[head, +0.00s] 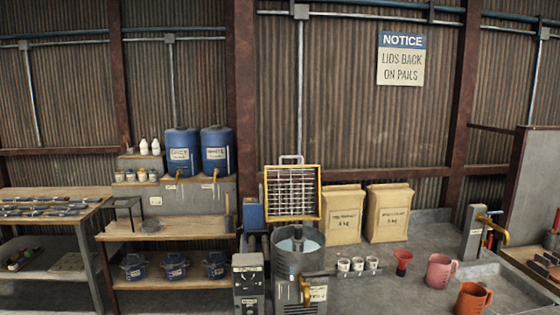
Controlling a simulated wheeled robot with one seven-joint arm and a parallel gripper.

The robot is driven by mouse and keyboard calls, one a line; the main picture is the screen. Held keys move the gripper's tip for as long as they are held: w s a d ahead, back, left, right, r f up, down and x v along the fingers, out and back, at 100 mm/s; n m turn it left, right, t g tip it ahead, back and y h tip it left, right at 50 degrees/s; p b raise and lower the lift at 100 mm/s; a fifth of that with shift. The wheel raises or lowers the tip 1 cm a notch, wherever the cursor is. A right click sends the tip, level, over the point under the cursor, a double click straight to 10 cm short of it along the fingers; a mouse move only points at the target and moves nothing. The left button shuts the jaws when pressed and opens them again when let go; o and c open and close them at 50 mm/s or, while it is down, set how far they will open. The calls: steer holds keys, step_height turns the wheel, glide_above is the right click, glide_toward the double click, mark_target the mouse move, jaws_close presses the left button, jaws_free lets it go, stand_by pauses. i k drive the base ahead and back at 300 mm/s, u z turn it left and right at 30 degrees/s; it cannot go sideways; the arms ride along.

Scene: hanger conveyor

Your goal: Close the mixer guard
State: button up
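The mixer guard (292,193) is a yellow-framed metal grid in the head view. It stands upright, raised behind the mixer's mouth. A light handle shows at its top edge. The mixer (297,262) is a grey metal drum below the guard, and its open top shows a pale interior with something standing in it. A yellow fitting (306,291) sits on the drum's front. My gripper is not in view.
A control box (248,283) stands left of the drum. Two paper sacks (343,214) (389,212) stand close to the guard's right. Small cups (357,264), a red funnel (402,261) and a pink jug (440,271) stand right of the drum. Blue drums (181,153) stand on the left shelf.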

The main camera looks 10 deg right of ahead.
mark_target(289, 218)
steer(key=u, duration=1.35)
steer(key=i, duration=2.8)
steer(key=z, duration=1.3)
steer(key=i, duration=1)
steer(key=u, duration=0.05)
